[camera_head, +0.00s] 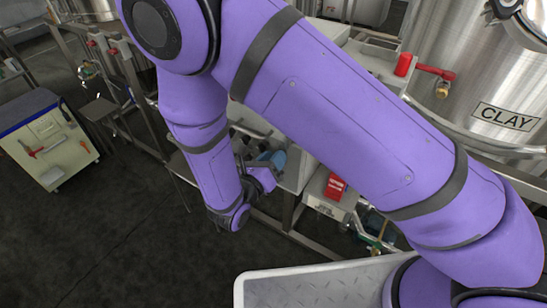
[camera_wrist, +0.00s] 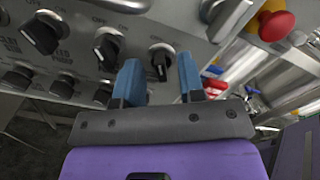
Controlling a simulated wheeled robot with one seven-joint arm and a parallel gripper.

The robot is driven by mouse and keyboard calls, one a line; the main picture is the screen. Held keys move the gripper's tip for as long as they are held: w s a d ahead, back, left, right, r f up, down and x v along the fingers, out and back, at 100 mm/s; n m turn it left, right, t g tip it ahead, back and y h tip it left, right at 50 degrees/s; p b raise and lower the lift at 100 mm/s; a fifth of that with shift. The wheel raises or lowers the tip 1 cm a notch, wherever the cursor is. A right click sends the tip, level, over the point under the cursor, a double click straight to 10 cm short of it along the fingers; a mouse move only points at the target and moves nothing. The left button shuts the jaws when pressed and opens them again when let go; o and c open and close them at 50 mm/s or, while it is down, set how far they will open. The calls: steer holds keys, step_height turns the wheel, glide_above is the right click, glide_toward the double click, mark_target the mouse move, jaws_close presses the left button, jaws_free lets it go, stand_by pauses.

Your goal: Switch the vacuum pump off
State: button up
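A grey control panel (camera_wrist: 140,20) with several black rotary knobs fills the upper left of the wrist view. A knob (camera_wrist: 160,62) with ON/OFF marks stands between and beyond the two blue fingers of my gripper (camera_wrist: 160,82). The gripper is open, with nothing seen between its pads; I cannot tell whether a finger touches the knob. Another knob (camera_wrist: 107,47) is left of it, and a larger one (camera_wrist: 40,37) is farther left. Labels are only partly readable, so I cannot tell which knob is the vacuum pump's. In the head view my gripper (camera_head: 272,160) is at the panel, partly hidden by my arm.
A red mushroom button (camera_wrist: 276,24) on a yellow base is right of the fingers. A lower row of knobs (camera_wrist: 62,88) lies at left. A steel tank labelled CLAY (camera_head: 480,75) stands at right. A tool cart (camera_head: 50,150) is at far left, with clear dark floor (camera_head: 130,240) before it.

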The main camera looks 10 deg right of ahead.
steer(key=v, duration=1)
steer(key=shift+s+a, duration=0.15)
